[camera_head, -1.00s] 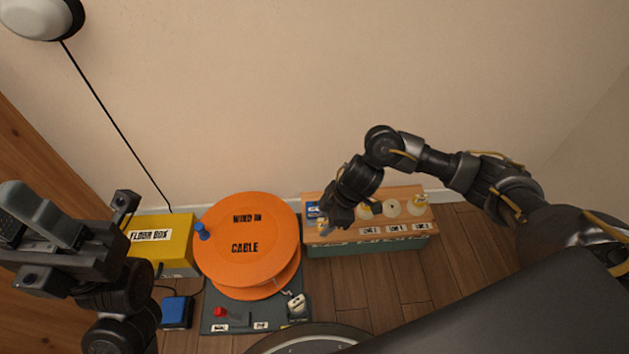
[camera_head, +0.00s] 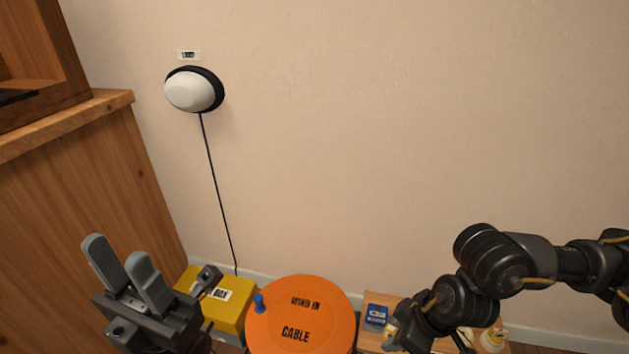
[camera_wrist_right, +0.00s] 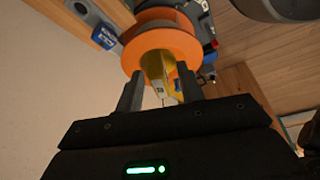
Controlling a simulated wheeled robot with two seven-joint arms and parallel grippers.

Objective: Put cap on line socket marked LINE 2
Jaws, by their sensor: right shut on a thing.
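My right gripper (camera_head: 398,336) is over the left part of the wooden socket board (camera_head: 370,341) in the head view. In the right wrist view, its fingers (camera_wrist_right: 158,78) are closed around a small yellow piece with a white patch (camera_wrist_right: 157,68), which looks like the cap. My arm and the lower picture edge hide most of the board, and the LINE 2 socket cannot be made out. One yellow and white fitting (camera_head: 493,339) shows at the board's right end. My left gripper (camera_head: 121,260) is open and empty, raised at the lower left.
A yellow floor box (camera_head: 222,296) is further left. A blue card (camera_head: 375,316) is on the board.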

